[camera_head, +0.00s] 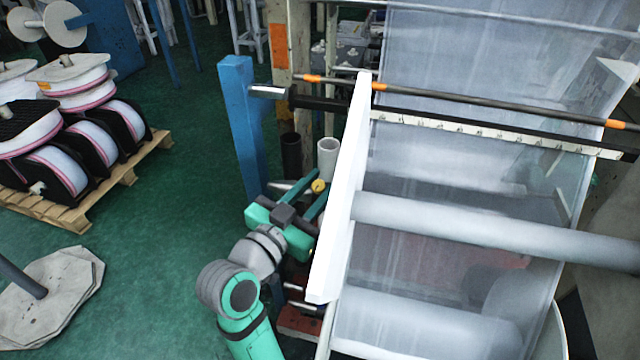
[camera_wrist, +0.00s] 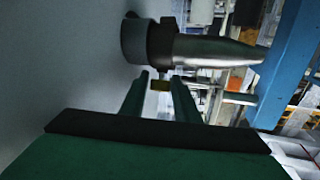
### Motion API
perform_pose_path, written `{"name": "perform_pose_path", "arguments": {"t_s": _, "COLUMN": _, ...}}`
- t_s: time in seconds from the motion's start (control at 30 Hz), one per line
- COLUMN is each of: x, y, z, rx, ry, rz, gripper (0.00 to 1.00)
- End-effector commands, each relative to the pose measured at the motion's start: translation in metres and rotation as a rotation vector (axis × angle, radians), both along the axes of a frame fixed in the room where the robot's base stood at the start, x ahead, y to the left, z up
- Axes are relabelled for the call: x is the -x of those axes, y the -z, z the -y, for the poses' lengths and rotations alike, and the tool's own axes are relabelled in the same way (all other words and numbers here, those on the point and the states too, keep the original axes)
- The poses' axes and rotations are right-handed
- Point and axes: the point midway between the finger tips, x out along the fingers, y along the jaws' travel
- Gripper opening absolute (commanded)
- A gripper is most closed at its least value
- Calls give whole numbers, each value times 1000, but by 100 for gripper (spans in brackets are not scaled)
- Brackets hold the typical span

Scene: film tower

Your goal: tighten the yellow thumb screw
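The yellow thumb screw (camera_head: 318,186) is a small round knob beside the long white side panel (camera_head: 343,190), near the middle of the head view. My gripper (camera_head: 319,187) has its two green fingers on either side of it. The fingers stand apart, with the screw nearly filling the gap. I cannot tell whether they touch it. The shaft behind the screw is hidden.
A blue post (camera_head: 240,125) stands just behind my gripper. A dark roller end with a metal tip (camera_wrist: 205,47) juts out close above the fingers in the wrist view. Film rollers (camera_head: 480,228) fill the right. Green floor (camera_head: 165,235) is free on the left, before a pallet of reels (camera_head: 75,215).

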Motion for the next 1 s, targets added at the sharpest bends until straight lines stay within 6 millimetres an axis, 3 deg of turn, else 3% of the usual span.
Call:
{"name": "perform_pose_path", "arguments": {"t_s": 0.03, "x": 0, "y": 0, "z": 0, "rx": 0, "ry": 0, "rz": 0, "gripper": 21}}
{"name": "perform_pose_path", "arguments": {"t_s": 0.13, "x": 0, "y": 0, "z": 0, "rx": 0, "ry": 0, "rz": 0, "gripper": 0}}
{"name": "perform_pose_path", "arguments": {"t_s": 0.57, "x": -1, "y": 0, "z": -1, "rx": -16, "ry": 38, "rz": 5, "gripper": 0}}
{"name": "perform_pose_path", "arguments": {"t_s": 1.0, "x": -1, "y": -2, "z": -1, "rx": -149, "ry": 332, "rz": 41, "gripper": 0}}
